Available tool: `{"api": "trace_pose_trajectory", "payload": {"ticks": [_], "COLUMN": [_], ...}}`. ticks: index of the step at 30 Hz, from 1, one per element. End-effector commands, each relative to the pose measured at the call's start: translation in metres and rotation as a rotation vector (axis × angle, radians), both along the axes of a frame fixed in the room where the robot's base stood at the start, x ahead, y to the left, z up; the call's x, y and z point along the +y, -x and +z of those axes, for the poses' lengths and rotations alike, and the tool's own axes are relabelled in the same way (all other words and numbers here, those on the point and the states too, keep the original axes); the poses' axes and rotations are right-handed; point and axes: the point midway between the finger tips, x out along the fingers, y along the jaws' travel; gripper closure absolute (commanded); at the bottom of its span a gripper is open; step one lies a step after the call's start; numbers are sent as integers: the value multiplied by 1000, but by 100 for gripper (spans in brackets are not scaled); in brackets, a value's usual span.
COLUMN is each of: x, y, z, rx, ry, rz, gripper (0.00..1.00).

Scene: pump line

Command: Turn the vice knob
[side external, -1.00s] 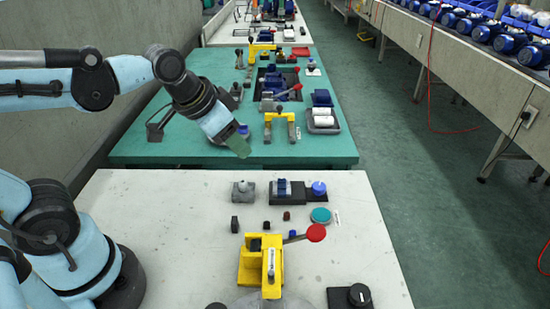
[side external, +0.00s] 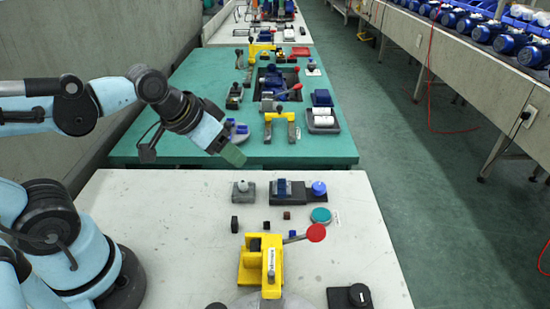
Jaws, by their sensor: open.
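A yellow vice (side external: 262,262) stands on the near white table, with a grey lever ending in a red ball knob (side external: 316,233) that points right. A separate black knob (side external: 358,294) with a pale mark sits on a dark plate at the near right; I cannot tell which of the two knobs the task names. My gripper (side external: 234,157) is open and hangs tilted, high and to the left of the vice, apart from both knobs.
Behind the vice are a grey block with a knob (side external: 243,193), a black plate with a blue knob (side external: 319,188), a teal disc (side external: 321,215) and small dark blocks. The white table's left middle is clear. A green table (side external: 330,155) holds more fixtures.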

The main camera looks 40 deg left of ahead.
Motion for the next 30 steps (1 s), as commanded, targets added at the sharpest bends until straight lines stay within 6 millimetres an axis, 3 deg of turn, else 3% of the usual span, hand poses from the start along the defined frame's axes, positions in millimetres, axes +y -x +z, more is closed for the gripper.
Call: {"api": "trace_pose_trajectory", "payload": {"ticks": [9, 18, 24, 30], "x": [-26, -56, -67, -72], "y": [-57, -114, -133, -139], "z": [13, -1, -13, -22], "rx": [109, 179, 196, 199], "ry": [-48, -68, -71, -72], "rz": [-283, -586, -708, -736], "gripper": [40, 40, 40, 40]}}
